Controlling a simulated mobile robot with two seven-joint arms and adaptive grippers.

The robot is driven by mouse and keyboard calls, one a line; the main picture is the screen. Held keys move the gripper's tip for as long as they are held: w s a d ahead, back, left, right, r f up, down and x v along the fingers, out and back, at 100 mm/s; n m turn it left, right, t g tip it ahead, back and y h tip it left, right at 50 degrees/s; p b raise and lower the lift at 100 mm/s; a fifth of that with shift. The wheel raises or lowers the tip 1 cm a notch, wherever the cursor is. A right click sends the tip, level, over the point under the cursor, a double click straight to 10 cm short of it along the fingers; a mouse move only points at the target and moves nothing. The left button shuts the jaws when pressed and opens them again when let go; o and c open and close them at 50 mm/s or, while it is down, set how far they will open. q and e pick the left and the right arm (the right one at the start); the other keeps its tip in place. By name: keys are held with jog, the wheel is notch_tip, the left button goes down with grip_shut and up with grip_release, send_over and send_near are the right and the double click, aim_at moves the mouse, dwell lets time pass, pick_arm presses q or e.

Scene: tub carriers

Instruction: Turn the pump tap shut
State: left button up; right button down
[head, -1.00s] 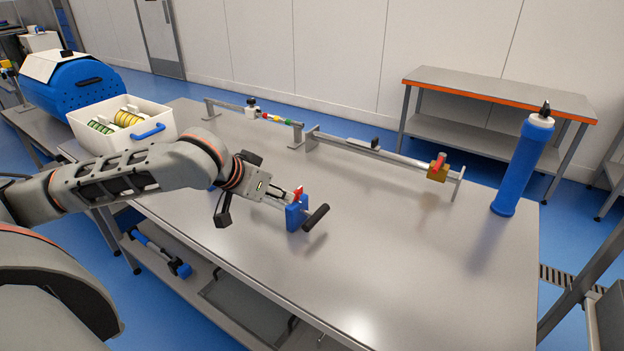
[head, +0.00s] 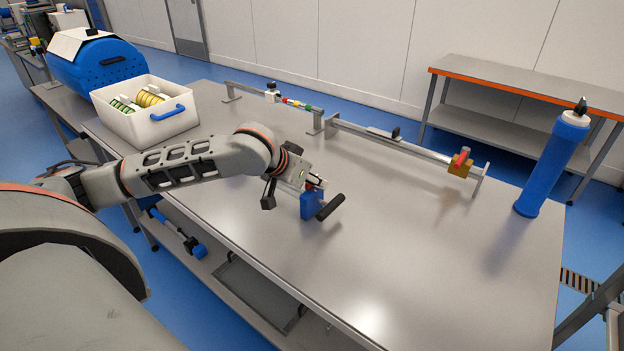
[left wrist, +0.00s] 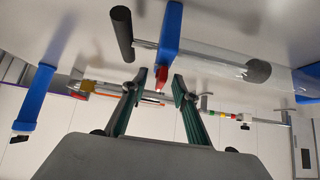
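The pump has a blue block (head: 309,207) and a black bar handle (head: 330,207), on the table's near part. Its small red tap (left wrist: 160,78) shows in the left wrist view beside the blue block (left wrist: 170,35); in the head view it is mostly hidden by my gripper. A clear tube (left wrist: 215,58) runs from the block. My left gripper (head: 317,183) is at the tap. In the left wrist view its two fingers (left wrist: 160,82) are apart, with the red tap between their tips; I cannot tell whether they touch it. My right gripper is not in view.
A rail with a brass, red-levered valve (head: 461,164) lies behind. A blue cylinder (head: 550,168) stands at the right. A white tub (head: 148,122) with green and yellow discs is at the left, near a blue drum (head: 92,65). The table's front middle (head: 400,260) is clear.

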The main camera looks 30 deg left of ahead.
pick_arm(q)
grip_shut()
jog(key=shift+m, duration=0.3)
jog(key=shift+a+m+g+h, duration=0.1)
jog(key=shift+m+g+h, duration=0.2)
jog(key=shift+m+h, duration=0.85)
jog(key=m+g+h, duration=0.1)
jog(key=m, duration=0.1)
jog(key=m+g+h, duration=0.1)
jog(key=m+h, duration=0.1)
jog(key=m, duration=0.1)
jog(key=shift+w, duration=0.1)
jog(key=m+g+h, duration=0.1)
jog(key=m+g, duration=0.1)
jog(key=m, duration=0.1)
jog(key=m+g+h, duration=0.1)
jog(key=m+g, duration=0.1)
jog(key=m, duration=0.1)
jog(key=shift+r+h, duration=0.1)
jog(key=shift+h, duration=0.25)
jog(key=shift+m+g, duration=0.5)
jog(key=shift+m, duration=0.15)
jog(key=shift+f, duration=0.2)
